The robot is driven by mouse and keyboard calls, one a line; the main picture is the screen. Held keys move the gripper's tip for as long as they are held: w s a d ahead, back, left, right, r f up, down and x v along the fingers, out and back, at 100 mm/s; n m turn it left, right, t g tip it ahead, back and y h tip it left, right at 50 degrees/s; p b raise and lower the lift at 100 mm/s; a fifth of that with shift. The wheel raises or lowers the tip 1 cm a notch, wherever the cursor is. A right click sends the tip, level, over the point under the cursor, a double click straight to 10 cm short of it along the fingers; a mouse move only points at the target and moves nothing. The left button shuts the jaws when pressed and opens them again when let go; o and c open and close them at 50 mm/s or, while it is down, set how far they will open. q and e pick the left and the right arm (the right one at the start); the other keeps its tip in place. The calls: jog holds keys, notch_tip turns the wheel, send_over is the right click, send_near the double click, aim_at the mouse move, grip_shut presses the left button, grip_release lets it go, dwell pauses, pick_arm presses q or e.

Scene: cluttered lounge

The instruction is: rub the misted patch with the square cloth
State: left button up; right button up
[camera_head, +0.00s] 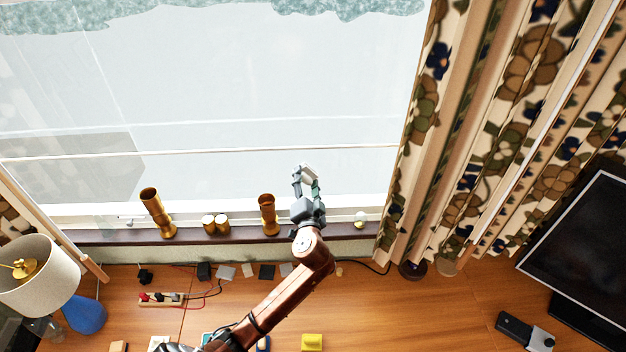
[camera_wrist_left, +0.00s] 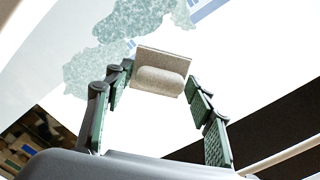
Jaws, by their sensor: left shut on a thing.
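My left gripper (camera_head: 305,182) is raised in front of the window (camera_head: 230,85), above the dark sill. It is shut on the square cloth (camera_head: 310,172), a small pale pad. In the left wrist view the cloth (camera_wrist_left: 162,72) sits between the fingertips of the gripper (camera_wrist_left: 160,80). Speckled grey-green areas (camera_wrist_left: 92,70) show on the bright window behind the cloth; similar speckling (camera_head: 200,5) runs along the top of the head view. I cannot tell whether this is the misted patch or something outside. Contact between cloth and glass is unclear. My right gripper is out of view.
The sill (camera_head: 340,228) holds two brass vases (camera_head: 157,212) (camera_head: 268,214) and small gold-coloured jars (camera_head: 215,224), left of my gripper. Patterned curtains (camera_head: 470,130) hang at right. A lamp (camera_head: 38,275), a power strip (camera_head: 160,299) and small items crowd the wooden desk (camera_head: 430,310).

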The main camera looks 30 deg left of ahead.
pick_arm(q)
jog(key=shift+s+a, duration=0.2)
jog(key=shift+a, duration=0.2)
jog(key=shift+s+d+f, duration=0.1)
jog(key=shift+s+d, duration=0.2)
jog(key=shift+s, duration=0.2)
jog(key=shift+p+v, duration=0.4)
jog(key=shift+v, duration=2)
jog(key=v, duration=0.3)
